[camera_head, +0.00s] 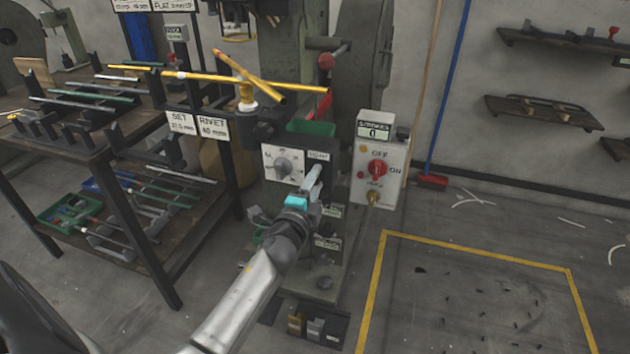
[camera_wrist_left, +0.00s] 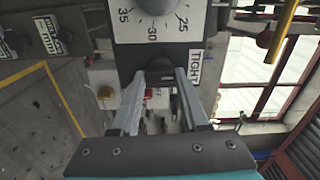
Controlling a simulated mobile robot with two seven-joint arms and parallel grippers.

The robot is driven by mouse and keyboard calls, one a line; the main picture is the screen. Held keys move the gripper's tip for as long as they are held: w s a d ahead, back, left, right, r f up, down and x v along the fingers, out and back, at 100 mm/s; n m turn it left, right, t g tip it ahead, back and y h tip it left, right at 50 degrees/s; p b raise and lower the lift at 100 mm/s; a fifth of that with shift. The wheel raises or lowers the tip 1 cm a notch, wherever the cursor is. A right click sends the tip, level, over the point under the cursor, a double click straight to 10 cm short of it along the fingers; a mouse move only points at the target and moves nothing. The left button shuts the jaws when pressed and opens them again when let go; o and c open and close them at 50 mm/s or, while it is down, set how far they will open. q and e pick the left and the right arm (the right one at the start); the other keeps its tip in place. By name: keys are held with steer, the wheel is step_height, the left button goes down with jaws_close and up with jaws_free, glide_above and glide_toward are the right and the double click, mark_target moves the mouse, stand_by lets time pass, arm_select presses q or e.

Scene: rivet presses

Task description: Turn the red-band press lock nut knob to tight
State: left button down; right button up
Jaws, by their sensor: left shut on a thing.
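The press (camera_head: 300,75) stands in the middle of the head view, with a white dial plate (camera_head: 283,165) on its front. The dial also shows in the left wrist view (camera_wrist_left: 155,28), numbered 25, 30 and 35. My left gripper (camera_head: 315,175) reaches up to the press front, just right of the dial. In the left wrist view its fingers (camera_wrist_left: 161,78) are shut on the dark lock nut knob (camera_wrist_left: 160,71), below the dial. A "TIGHT" label (camera_wrist_left: 195,66) sits beside the knob. The fingers hide part of the knob, and I cannot tell its turn angle. My right gripper is not in view.
A control box (camera_head: 377,170) with a red switch is right of the press. A rack (camera_head: 115,140) with rods stands to the left. Yellow rods (camera_head: 245,88) stick out above the dial. The floor inside the yellow line (camera_head: 480,255) is mostly free.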

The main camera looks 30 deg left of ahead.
arm_select(q)
steer(key=shift+m, duration=0.5)
steer(key=shift+c, duration=2)
jaws_free()
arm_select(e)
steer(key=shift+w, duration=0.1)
arm_select(q)
steer(key=p+v, duration=0.1)
steer(key=v, duration=1.4)
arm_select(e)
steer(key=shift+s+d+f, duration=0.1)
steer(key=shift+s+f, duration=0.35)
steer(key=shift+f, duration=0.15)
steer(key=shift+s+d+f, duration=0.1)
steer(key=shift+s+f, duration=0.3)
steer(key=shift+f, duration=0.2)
arm_select(q)
steer(key=shift+s+d, duration=0.1)
steer(key=shift+d, duration=0.05)
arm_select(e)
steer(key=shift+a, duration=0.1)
